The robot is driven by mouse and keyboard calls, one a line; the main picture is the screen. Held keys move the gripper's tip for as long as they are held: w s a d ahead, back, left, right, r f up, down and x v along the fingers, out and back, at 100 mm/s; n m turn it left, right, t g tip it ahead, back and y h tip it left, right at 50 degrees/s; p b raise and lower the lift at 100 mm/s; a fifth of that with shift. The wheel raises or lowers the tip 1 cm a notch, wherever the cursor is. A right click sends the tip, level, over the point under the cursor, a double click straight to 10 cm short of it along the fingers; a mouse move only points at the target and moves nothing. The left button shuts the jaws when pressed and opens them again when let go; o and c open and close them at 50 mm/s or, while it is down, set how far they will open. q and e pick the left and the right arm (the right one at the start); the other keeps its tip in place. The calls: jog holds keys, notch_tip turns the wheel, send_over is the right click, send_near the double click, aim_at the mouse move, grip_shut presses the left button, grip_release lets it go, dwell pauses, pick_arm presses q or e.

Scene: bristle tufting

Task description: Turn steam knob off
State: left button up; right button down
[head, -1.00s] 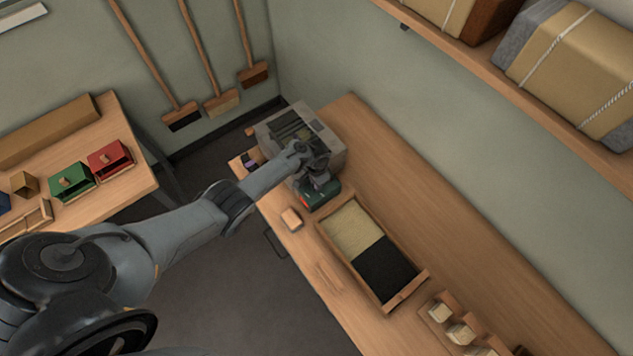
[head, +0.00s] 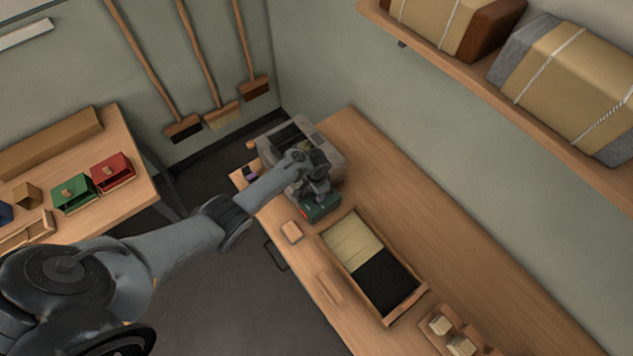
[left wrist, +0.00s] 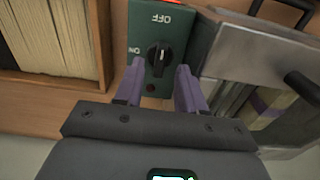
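The steam control box (head: 320,207) is small and green and sits on the bench beside the grey machine. In the left wrist view, the box (left wrist: 172,32) carries a black knob (left wrist: 158,57), with OFF printed above it and ON to its left. The knob's grip bar looks close to upright in that view, with a white mark on it. My left gripper (left wrist: 158,76) is open, its purple fingers on either side of the knob's lower part; I cannot tell whether they touch it. In the head view, my left gripper hides the knob. My right gripper is not in view.
The grey steam machine (head: 325,148) stands right behind the green box. A tray (head: 398,312) of light and black bristles lies close in front of it. A small wooden block (head: 291,232) lies near the bench edge. The bench (head: 425,215) is clear towards the wall.

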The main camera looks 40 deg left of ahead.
pick_arm(q)
notch_tip(320, 180, up, 8)
jog(key=p, duration=0.2)
dwell(0.5)
jog(key=s+d+f+g, duration=0.15)
jog(key=s+f, duration=0.35)
jog(key=s, duration=0.6)
jog(key=s+d+f+g, duration=0.1)
jog(key=s+d+f, duration=0.1)
jog(key=s+f, duration=0.65)
jog(key=s+d+r+t, duration=0.1)
jog(key=s+d+r, duration=0.15)
jog(key=r, duration=0.25)
jog(key=s+d+r+t+p, duration=0.1)
jog(key=s+d+r, duration=0.1)
jog(key=s+r, duration=0.3)
jog(key=s+d+r+t, duration=0.1)
jog(key=s+d+r, duration=0.15)
jog(key=r, duration=0.35)
jog(key=w+d+r+t, duration=0.1)
jog(key=w+r+t, duration=0.2)
jog(key=r, duration=1.2)
jog(key=shift+w+d+r+n, duration=0.2)
jog(key=shift+w+r+n, duration=0.1)
jog(key=shift+r, duration=0.1)
